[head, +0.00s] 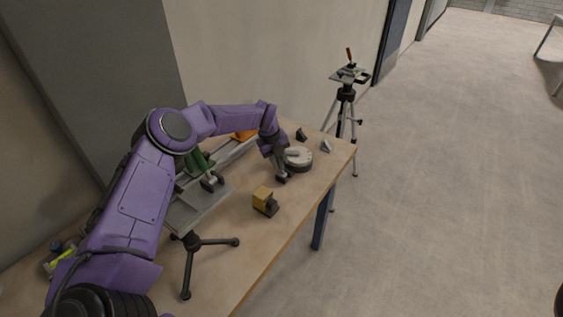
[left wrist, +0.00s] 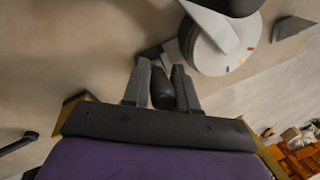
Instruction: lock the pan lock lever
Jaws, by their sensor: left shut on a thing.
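The pan lock lever shows in the left wrist view as a dark rounded grip (left wrist: 161,92) between my fingers, beside a round pale dial (left wrist: 212,50) with coloured marks on its rim. In the head view the dial (head: 299,160) lies near the far right of the wooden table. My left gripper (head: 281,172) reaches down just left of the dial; its fingers (left wrist: 161,67) are shut on the dark grip. The lever's joint to the dial is partly hidden, so its locked or unlocked position cannot be told. My right gripper is not in view.
Another tripod (head: 347,95) stands beyond the table.

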